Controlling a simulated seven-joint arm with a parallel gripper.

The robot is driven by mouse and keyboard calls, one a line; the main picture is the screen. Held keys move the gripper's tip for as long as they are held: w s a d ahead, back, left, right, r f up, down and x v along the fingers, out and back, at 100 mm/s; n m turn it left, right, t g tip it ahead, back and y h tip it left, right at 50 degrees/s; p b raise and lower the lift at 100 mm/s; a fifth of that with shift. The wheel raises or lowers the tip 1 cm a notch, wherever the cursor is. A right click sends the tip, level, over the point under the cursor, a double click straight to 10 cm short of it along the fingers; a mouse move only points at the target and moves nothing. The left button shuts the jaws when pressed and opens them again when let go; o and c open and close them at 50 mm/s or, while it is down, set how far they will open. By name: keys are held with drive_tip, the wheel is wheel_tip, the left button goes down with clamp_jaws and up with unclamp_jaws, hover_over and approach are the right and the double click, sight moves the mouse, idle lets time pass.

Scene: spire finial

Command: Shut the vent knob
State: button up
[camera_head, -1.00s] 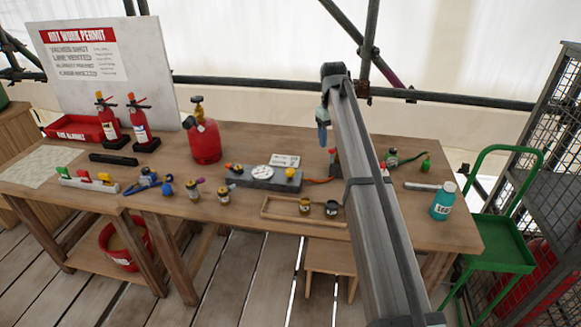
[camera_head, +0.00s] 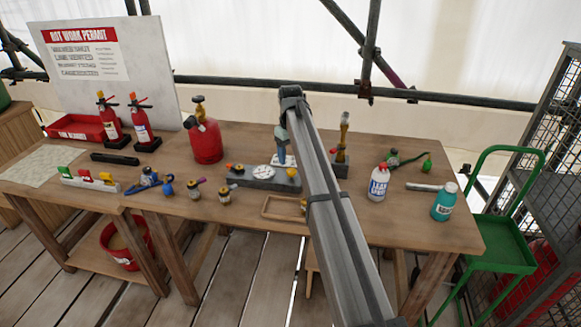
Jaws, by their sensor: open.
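A grey block (camera_head: 258,183) with a white round gauge (camera_head: 264,172) lies on the workbench. A small orange-red knob (camera_head: 238,168) sits at its left end. I cannot tell which of these is the vent knob. My gripper (camera_head: 281,158) is open and points down just above and behind the block's right end, close to the yellow-orange knob. I cannot tell whether it touches anything, and its fingertips are small here.
A red gas cylinder (camera_head: 206,141) stands left of the block. A wooden tray (camera_head: 280,208) lies in front, partly behind my arm. A white bottle (camera_head: 379,183), a teal bottle (camera_head: 444,201) and a brass-topped fitting (camera_head: 342,150) stand to the right. Several small valves lie at the left front.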

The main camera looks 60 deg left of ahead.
sight(292, 169)
drive_tip(key=shift+f, duration=2.7)
drive_tip(key=shift+c, duration=0.3)
drive_tip(key=c, duration=1)
drive_tip(key=m, duration=0.6)
drive_tip(key=shift+w, duration=0.15)
drive_tip(key=m, duration=0.6)
drive_tip(key=shift+d, duration=0.1)
drive_tip(key=shift+m, duration=0.3)
